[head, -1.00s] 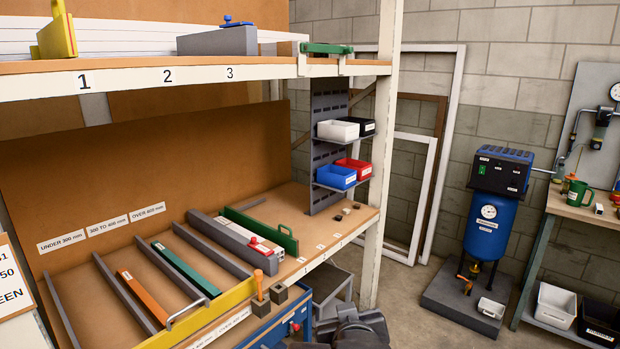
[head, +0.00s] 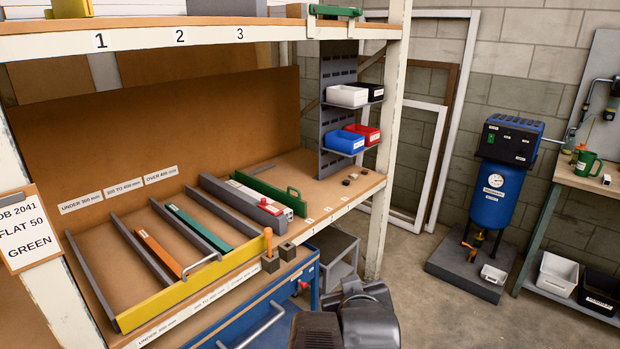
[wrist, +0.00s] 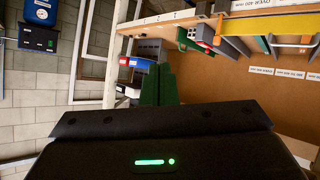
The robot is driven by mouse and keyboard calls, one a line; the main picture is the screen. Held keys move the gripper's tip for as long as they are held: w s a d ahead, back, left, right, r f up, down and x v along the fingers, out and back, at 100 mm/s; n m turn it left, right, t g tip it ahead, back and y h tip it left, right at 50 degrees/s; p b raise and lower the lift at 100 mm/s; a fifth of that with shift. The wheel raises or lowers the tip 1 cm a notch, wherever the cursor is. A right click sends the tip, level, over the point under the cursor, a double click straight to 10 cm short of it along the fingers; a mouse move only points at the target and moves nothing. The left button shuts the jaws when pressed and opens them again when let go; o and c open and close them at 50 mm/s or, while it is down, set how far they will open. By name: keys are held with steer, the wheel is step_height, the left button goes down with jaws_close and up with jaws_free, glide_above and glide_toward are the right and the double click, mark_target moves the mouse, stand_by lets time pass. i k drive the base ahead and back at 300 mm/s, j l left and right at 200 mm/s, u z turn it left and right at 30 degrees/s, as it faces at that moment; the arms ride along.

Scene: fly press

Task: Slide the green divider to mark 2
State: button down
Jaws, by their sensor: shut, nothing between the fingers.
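The green divider (head: 262,189) stands upright on the lower shelf, with a looped handle at its front end. That end is beside the leftmost of three small marks on the shelf's front edge; the middle mark (head: 328,212) is further right. Their numerals are too small to read surely. My gripper, dark grey, shows at the bottom of the head view, in front of the shelf and apart from the divider. In the wrist view its body fills the bottom. A dark green shape rises above it; I cannot tell whether it is fingers or divider. The gripper is shut and empty.
A grey block with a red knob (head: 268,207) lies just left of the divider. Bins (head: 345,141) hang on a grey panel behind. A white post (head: 385,180) stands at the shelf's right end.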

mark_target(300, 205)
steer(key=i+u, duration=0.25)
steer(key=i, duration=0.55)
steer(key=i+l+u, duration=0.15)
steer(key=i+u, duration=0.15)
steer(key=i, duration=0.45)
